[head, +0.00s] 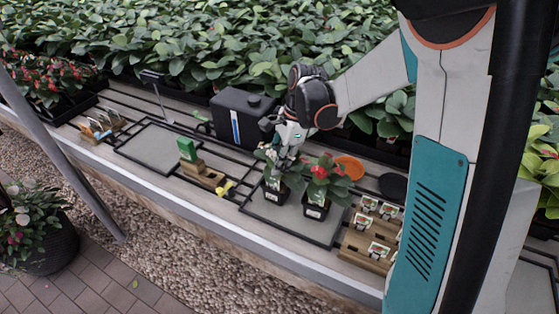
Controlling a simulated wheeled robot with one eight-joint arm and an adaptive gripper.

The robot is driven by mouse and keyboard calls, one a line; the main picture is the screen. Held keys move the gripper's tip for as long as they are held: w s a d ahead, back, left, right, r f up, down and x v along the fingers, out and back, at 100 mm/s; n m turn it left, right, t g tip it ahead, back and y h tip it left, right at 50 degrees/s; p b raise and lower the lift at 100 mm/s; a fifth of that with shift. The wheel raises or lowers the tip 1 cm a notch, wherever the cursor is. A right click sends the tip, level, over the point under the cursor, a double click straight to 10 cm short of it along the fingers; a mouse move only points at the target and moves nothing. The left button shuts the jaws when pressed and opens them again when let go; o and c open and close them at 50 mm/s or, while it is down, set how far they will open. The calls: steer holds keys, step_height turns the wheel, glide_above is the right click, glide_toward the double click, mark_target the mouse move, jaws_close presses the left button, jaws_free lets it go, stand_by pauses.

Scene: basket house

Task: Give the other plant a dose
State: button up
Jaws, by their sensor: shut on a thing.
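Two potted plants in square black pots stand side by side on a grey mat (300,221) on the bench. The left plant (273,182) has pale flowers and the right plant (322,186) has red ones. Both pots carry a white label. My gripper (288,150) points down just above the left plant, close to its top leaves. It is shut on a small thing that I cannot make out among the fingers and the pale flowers. Whether that thing touches the plant is unclear.
A black tank (258,122) with a blue stripe stands behind. Left are a green block (187,149) on a wooden stand (203,174), a yellow item (224,188) and an empty grey mat (157,147). Right are an orange dish (350,167), a black disc (393,186) and a wooden card rack (365,247).

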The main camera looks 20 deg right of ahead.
mark_target(277, 149)
stand_by(0.3)
steer(key=shift+r+p, duration=2.6)
steer(key=shift+r, duration=0.9)
steer(key=shift+f, duration=0.1)
